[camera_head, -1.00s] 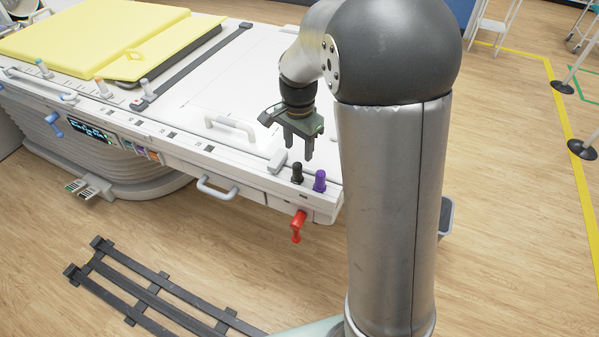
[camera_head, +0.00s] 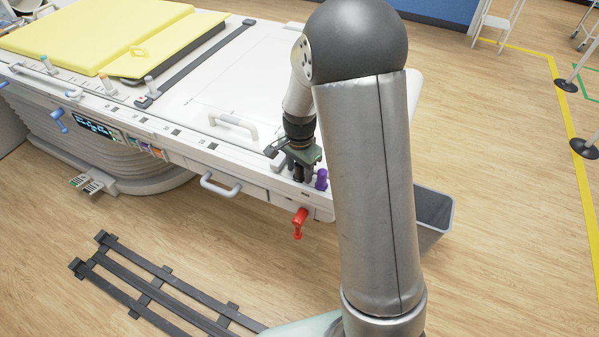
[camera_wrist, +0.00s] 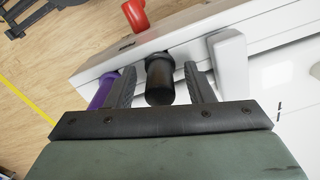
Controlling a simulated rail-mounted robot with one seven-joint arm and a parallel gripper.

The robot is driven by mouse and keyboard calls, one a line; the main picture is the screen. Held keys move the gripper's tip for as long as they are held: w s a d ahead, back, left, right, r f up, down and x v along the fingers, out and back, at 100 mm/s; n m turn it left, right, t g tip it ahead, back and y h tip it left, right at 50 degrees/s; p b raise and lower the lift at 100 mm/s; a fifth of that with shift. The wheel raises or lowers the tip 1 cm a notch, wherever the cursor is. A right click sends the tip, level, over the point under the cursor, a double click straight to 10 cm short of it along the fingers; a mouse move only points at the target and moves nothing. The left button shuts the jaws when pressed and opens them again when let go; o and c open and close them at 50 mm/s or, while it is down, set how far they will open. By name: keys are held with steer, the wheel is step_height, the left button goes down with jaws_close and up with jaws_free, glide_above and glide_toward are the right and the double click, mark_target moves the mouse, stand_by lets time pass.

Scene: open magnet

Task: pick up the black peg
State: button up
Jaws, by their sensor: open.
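The black peg (camera_wrist: 159,80) stands at the edge of the white table, between the two fingers of my gripper (camera_wrist: 160,86) in the wrist view. The fingers are open, with a narrow gap showing on each side of the peg. In the head view my gripper (camera_head: 302,172) is down at the table's near right corner, and its fingers largely hide the peg. The purple peg (camera_head: 321,179) stands just right of the gripper. It also shows in the wrist view (camera_wrist: 103,90), just outside the left finger.
A white block (camera_wrist: 230,62) is close beside the right finger. A red handle (camera_head: 299,222) hangs at the table's side. A white rail handle (camera_head: 232,124) and yellow pads (camera_head: 90,35) lie farther left on the table (camera_head: 200,95). A grey bin (camera_head: 436,212) stands behind my arm.

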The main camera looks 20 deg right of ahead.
jaws_close()
steer(key=shift+r, duration=0.1)
